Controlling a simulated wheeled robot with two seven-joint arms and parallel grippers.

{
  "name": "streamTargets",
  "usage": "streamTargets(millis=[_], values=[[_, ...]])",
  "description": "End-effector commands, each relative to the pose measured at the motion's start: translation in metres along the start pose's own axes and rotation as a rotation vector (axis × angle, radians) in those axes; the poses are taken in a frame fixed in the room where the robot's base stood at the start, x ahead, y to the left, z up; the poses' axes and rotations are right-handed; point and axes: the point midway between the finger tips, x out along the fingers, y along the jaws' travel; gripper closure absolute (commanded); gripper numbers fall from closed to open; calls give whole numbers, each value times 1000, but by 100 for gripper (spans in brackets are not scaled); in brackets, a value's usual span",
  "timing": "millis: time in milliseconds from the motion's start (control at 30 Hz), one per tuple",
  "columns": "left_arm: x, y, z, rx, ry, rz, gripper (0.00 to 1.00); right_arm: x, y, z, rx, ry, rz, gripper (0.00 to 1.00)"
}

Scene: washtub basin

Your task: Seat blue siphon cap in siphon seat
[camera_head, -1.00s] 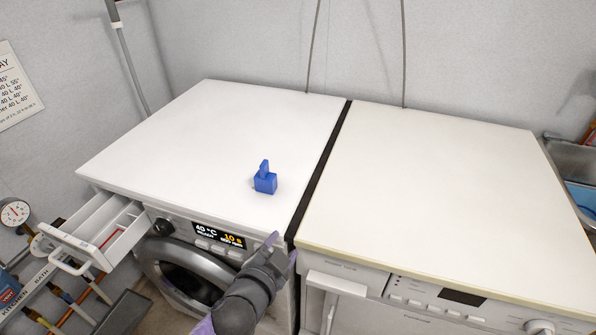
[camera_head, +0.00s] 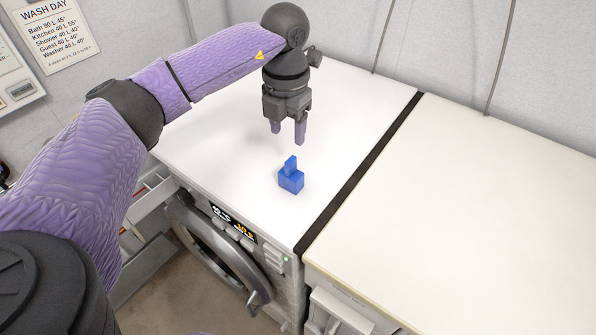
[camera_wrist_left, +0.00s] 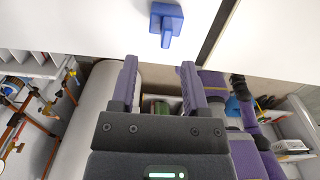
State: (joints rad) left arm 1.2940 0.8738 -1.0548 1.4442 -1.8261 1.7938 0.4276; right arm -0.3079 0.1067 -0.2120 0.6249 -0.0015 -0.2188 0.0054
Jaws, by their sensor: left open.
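The blue siphon cap (camera_head: 291,180) stands upright on the white top of the left machine, a block with a narrow tab on top. In the left wrist view the cap (camera_wrist_left: 166,20) shows at the top, beyond the fingertips. My left gripper (camera_head: 287,133) is open and empty, pointing down above and a little behind the cap, apart from it. In the left wrist view its two purple fingers (camera_wrist_left: 158,75) are spread with nothing between them. The siphon seat cannot be made out; the open drawer (camera_head: 150,205) at the machine's left front is partly hidden by my left arm. My right gripper is not in view.
A dark gap (camera_head: 362,172) separates the left machine top (camera_head: 225,140) from the cream top (camera_head: 450,200) of the right machine. Both tops are otherwise clear. A round door (camera_head: 205,245) and a lit display are on the left machine's front.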

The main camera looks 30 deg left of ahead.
Motion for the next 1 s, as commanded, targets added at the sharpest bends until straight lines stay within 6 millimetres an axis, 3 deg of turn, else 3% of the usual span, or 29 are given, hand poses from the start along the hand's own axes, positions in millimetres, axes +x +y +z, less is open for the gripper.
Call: streamTargets(millis=[100, 300, 567, 867, 1000], values=[[31, -2, -1, 2, 4, -2, 41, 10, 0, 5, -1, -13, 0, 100], [70, -8, -4, 2, 1, -5, 41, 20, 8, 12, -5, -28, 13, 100], [74, -8, -4, 4, -3, -6, 41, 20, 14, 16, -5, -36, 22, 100], [74, -9, -4, 4, -3, -7, 100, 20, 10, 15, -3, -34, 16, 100], [74, -9, -3, 5, -3, -7, 100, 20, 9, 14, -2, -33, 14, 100]])
